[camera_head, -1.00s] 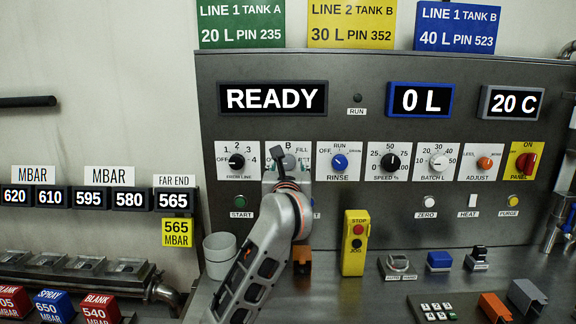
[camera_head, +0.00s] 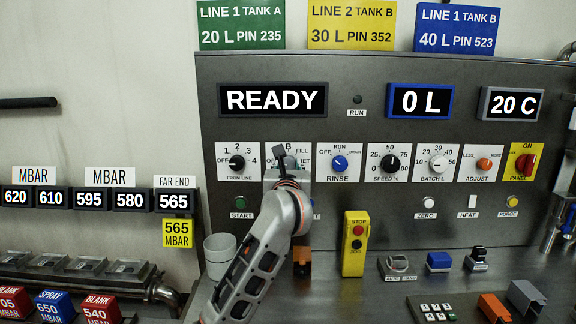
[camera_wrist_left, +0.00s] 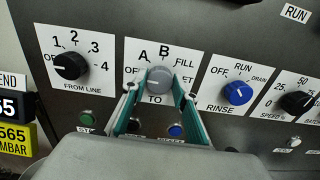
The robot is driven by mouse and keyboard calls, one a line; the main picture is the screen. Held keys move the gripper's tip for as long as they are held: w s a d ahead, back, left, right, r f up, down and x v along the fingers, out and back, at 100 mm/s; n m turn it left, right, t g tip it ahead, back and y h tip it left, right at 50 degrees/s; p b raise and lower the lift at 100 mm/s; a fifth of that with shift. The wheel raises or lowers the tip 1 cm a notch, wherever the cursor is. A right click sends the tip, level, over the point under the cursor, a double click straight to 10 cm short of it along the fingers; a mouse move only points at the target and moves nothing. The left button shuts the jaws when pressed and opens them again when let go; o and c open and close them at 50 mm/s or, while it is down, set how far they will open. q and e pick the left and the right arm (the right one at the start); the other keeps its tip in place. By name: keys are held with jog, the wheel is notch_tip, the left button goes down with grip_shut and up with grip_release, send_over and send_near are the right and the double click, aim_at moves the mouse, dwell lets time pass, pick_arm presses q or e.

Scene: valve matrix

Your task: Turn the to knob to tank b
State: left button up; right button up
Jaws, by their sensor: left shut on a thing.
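The TO knob (camera_wrist_left: 160,86) is a grey round knob on a white plate marked OFF, A, B, FILL and a partly hidden label ending in "ET". In the left wrist view it sits between the two teal-lined fingers of my left gripper (camera_wrist_left: 160,97), which is shut on it. B lies just above the knob and A to its upper left. I cannot clearly tell where the knob's pointer aims. In the head view my left gripper (camera_head: 288,165) covers the knob and most of its plate. My right gripper is not in view.
The FROM LINE knob (camera_head: 237,162) is close on the left and the blue RINSE knob (camera_head: 339,163) close on the right. A green START button (camera_head: 240,201) sits below. A yellow stop box (camera_head: 355,243) stands on the bench. The display (camera_head: 272,98) reads READY.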

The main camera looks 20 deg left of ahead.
pick_arm(q)
jog(key=m+p, duration=0.5)
jog(key=p, duration=0.1)
jog(key=shift+m+p, duration=0.5)
jog(key=shift+p, duration=0.05)
jog(key=shift+m+p, duration=0.35)
jog(key=shift+m, duration=0.55)
jog(key=shift+d+m, duration=0.1)
jog(key=shift+m, duration=0.3)
jog(key=m, duration=0.2)
jog(key=shift+f+m, duration=0.15)
jog(key=shift+m, duration=0.25)
jog(key=m, duration=0.3)
jog(key=shift+m, duration=1.4)
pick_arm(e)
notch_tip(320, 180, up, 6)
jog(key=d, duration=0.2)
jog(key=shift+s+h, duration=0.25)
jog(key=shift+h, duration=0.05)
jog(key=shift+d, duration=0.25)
